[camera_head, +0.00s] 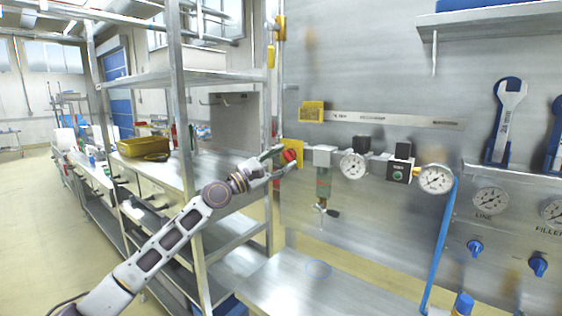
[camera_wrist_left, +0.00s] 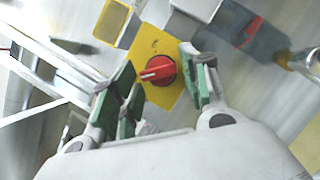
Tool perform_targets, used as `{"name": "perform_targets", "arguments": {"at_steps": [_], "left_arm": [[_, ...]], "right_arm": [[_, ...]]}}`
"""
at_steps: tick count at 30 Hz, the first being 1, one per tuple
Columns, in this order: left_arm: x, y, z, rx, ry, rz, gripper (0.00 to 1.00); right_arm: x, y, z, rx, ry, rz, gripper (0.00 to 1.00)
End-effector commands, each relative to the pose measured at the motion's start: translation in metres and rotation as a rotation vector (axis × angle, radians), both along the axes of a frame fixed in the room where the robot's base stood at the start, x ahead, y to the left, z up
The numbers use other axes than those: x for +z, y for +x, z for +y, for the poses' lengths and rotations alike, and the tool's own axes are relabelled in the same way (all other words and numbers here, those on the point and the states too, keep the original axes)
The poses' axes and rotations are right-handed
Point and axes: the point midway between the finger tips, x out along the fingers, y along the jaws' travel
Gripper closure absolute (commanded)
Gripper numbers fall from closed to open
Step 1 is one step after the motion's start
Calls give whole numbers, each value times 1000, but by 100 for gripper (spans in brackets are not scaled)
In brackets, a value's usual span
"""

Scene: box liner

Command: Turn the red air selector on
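The red air selector (camera_wrist_left: 158,71) is a round red knob with a pale pointer mark, on a yellow plate (camera_wrist_left: 155,43). In the left wrist view it sits between the spread fingers of my left gripper (camera_wrist_left: 165,88). The fingers have green pads and stand apart from the knob on both sides. In the head view the red selector (camera_head: 289,156) shows at the left end of the air line, with my left gripper (camera_head: 283,160) right at it, partly covering it. My right gripper is not in view.
Right of the selector are a regulator (camera_head: 323,157), a pressure gauge (camera_head: 353,165) and another gauge (camera_head: 436,179) with a blue hose (camera_head: 440,245). A metal shelf rack (camera_head: 178,110) stands on the left, close to my left arm. A steel bench (camera_head: 300,285) lies below.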

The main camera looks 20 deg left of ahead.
Motion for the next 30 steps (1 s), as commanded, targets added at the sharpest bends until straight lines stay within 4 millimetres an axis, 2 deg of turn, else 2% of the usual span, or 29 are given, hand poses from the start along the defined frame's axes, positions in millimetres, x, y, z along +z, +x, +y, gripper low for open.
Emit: {"name": "perform_targets", "arguments": {"at_steps": [1, 6, 17, 30], "left_arm": [[0, 0, 0, 0, 0, 0, 66], [0, 0, 0, 0, 0, 0, 88], [0, 0, 0, 0, 21, -7, 88], [1, 1, 1, -1, 181, -66, 88]], "right_arm": [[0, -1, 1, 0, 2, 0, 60], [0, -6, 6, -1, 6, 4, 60], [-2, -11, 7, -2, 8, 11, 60], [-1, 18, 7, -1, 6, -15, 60]]}}
